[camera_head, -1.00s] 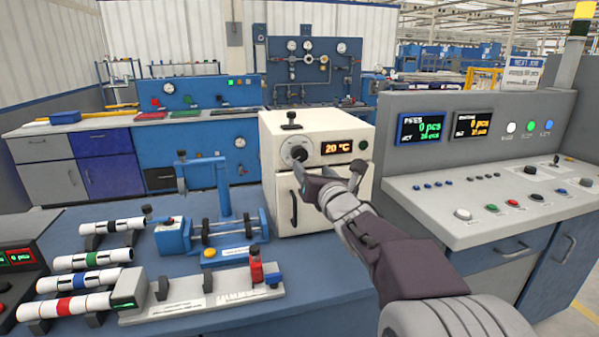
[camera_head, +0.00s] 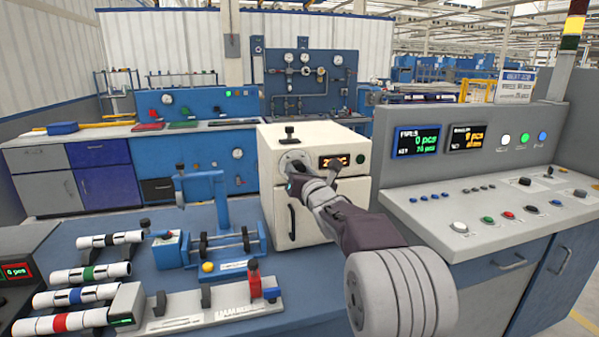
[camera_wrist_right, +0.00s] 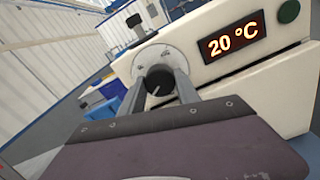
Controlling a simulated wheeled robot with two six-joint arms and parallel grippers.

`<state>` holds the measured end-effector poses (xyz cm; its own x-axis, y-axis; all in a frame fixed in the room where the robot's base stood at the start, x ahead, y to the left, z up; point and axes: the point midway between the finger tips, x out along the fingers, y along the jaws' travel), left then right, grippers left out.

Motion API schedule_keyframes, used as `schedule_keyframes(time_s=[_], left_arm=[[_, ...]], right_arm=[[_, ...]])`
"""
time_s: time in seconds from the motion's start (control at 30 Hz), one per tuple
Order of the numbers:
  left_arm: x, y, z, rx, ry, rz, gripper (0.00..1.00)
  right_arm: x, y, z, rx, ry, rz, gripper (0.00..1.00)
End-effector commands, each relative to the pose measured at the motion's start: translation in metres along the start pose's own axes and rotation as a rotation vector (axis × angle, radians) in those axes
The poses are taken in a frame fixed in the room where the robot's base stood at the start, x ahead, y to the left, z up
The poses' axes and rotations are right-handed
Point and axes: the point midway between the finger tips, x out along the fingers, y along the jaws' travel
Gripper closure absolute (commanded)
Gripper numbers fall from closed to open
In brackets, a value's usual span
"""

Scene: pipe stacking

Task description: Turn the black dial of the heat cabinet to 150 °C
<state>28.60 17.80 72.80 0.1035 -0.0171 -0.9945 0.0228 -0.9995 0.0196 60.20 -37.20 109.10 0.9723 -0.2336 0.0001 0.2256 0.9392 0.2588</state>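The white heat cabinet (camera_head: 268,160) stands on the blue bench in the middle of the head view. Its black dial (camera_wrist_right: 159,81) sits on a round light scale plate (camera_wrist_right: 152,62), with a white mark on the dial's face. The display (camera_wrist_right: 231,37) beside it reads 20 °C in the wrist view. My right gripper (camera_wrist_right: 160,88) is open, with one finger on each side of the dial; I cannot tell whether they touch it. In the head view my right gripper (camera_head: 294,177) is at the cabinet front and hides most of the dial. My left gripper is not in view.
A green button (camera_wrist_right: 289,11) is beside the display. A dark door handle (camera_head: 291,222) is below the dial. A blue press-like fixture (camera_head: 205,195) and several banded pipes (camera_head: 70,320) are to the left. A grey control console (camera_head: 440,205) stands close on the right.

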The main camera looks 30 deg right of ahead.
Motion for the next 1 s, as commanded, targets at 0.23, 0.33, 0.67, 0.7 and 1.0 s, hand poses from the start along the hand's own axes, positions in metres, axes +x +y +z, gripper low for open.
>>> schedule_keyframes(time_s=[0.23,0.33,0.67,0.7,1.0], left_arm=[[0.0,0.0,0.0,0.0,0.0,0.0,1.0],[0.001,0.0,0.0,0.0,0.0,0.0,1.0],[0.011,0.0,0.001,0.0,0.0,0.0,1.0],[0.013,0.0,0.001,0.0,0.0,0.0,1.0],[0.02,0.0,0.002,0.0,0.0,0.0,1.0]], right_arm=[[0.0,0.0,0.0,0.002,0.0,0.0,1.0],[0.0,0.0,0.0,0.015,0.0,0.0,1.0],[-0.001,-0.001,-0.002,0.193,-0.001,-0.001,1.0],[-0.001,-0.001,-0.002,0.227,-0.001,0.0,1.0],[-0.001,-0.001,-0.001,0.511,-0.001,-0.001,1.0]])
